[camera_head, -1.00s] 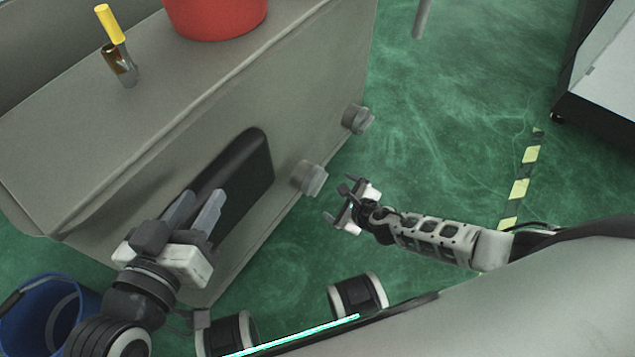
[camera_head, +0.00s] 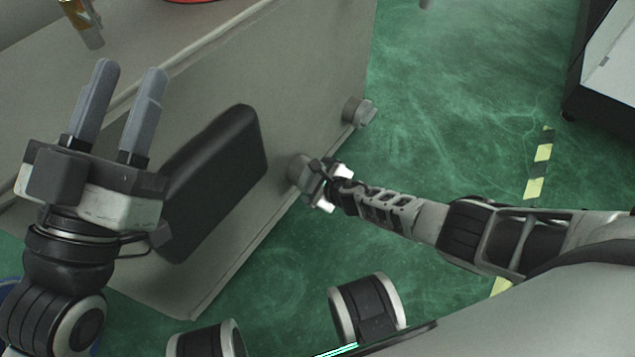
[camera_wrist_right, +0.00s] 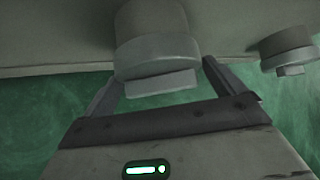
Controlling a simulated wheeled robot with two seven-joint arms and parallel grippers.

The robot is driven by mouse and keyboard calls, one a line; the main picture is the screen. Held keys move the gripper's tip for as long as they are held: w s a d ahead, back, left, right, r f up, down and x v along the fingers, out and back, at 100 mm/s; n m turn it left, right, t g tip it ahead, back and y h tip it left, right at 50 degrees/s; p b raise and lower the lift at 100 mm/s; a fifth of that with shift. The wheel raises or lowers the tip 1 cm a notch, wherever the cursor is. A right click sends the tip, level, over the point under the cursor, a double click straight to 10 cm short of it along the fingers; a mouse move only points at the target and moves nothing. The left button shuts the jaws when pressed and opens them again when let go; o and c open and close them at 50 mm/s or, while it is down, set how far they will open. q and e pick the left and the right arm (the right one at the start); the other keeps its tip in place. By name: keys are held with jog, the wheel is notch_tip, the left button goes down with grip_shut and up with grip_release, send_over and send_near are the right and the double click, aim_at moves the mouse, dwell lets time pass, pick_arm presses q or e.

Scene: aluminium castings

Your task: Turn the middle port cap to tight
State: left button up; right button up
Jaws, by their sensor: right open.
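Two grey round port caps stick out of the side of the grey casting. The nearer cap (camera_head: 298,170) has my right gripper (camera_head: 313,184) at it; the farther cap (camera_head: 358,112) is free. In the right wrist view, the nearer cap (camera_wrist_right: 155,40), with a flat grip bar, lies between the open fingers of my right gripper (camera_wrist_right: 161,75). A gap seems to show beside the bar; contact is unclear. The other cap (camera_wrist_right: 288,48) is at the right. My left gripper (camera_head: 128,66) is open and empty, raised in front of the casting at left.
A tool (camera_head: 80,20) and part of a red container (camera_head: 190,1) are on top. Green floor with a striped tape line (camera_head: 538,170) lies open at right.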

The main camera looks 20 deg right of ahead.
pick_arm(q)
jog(key=shift+r, duration=0.1)
pick_arm(e)
jog(key=shift+c, duration=0.3)
jog(key=c, duration=0.7)
jog(key=shift+o, duration=0.3)
jog(key=shift+w+r, duration=0.1)
jog(key=shift+r, duration=0.05)
jog(key=shift+d+m+g+y+p, duration=0.1)
jog(key=shift+m+g+y+p, duration=0.4)
jog(key=shift+g+y+p, duration=0.15)
jog(key=shift+g+y, duration=0.25)
jog(key=shift+y, duration=0.1)
jog(key=shift+f+m+y+b, duration=0.3)
jog(key=shift+m+b, duration=0.1)
jog(key=shift+b, duration=0.1)
pick_arm(q)
jog(key=shift+r, duration=0.1)
pick_arm(e)
jog(key=shift+r+g+y, duration=0.2)
jog(key=shift+g+y, duration=0.1)
jog(key=shift+g, duration=0.2)
jog(key=shift+m, duration=0.3)
jog(key=o, duration=0.7)
